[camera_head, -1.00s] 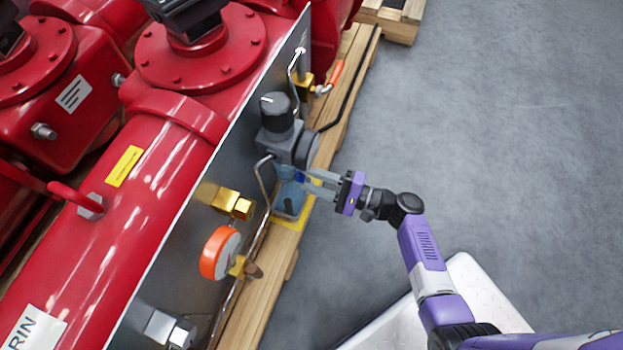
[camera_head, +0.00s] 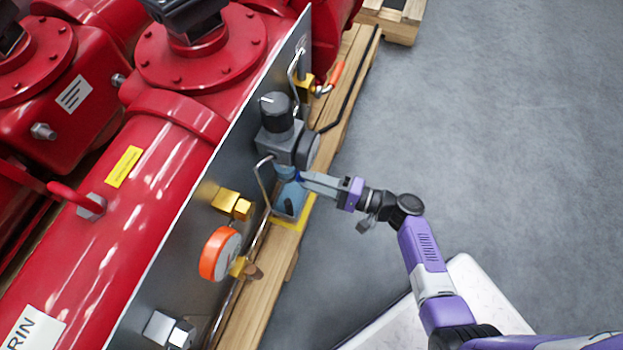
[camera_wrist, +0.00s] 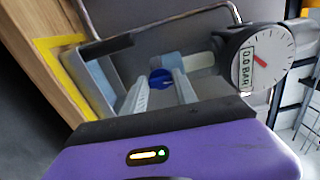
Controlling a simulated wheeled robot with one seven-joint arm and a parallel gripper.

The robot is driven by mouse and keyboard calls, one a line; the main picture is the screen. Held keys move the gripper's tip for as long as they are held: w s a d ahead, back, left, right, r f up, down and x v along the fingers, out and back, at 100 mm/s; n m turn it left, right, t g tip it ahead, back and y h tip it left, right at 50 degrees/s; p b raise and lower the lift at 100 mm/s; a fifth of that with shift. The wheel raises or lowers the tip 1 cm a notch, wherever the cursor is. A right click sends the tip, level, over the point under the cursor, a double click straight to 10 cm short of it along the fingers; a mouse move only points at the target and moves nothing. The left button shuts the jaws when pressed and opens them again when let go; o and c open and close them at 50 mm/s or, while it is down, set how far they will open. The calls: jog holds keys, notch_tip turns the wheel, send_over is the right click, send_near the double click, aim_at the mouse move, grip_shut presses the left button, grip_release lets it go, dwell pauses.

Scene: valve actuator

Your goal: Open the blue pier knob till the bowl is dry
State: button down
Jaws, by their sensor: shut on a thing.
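The blue knob (camera_wrist: 161,78) shows in the wrist view between the two grey fingers of my gripper (camera_wrist: 160,84). My gripper is shut on it. In the head view my gripper (camera_head: 303,180) reaches in from the right, and its fingers hide the knob. The knob sits low on a grey filter-regulator (camera_head: 283,146) with a black top knob (camera_head: 276,112). The bluish see-through bowl (camera_head: 287,173) is below the grey body, partly behind my fingers. Any liquid in it cannot be made out.
A round gauge (camera_wrist: 257,58) beside the knob reads 0.0 bar. A grey panel (camera_head: 190,255), thin metal pipes and an orange-rimmed gauge (camera_head: 220,253) stand close by. A wooden pallet (camera_head: 258,310) with yellow marking lies below.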

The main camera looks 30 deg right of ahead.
jog(key=shift+d, duration=0.1)
jog(key=c, duration=1)
grip_release()
jog(key=shift+o, duration=0.2)
jog(key=p+v, duration=0.2)
jog(key=v, duration=0.5)
jog(key=shift+s+d, duration=0.2)
jog(key=shift+s, duration=0.15)
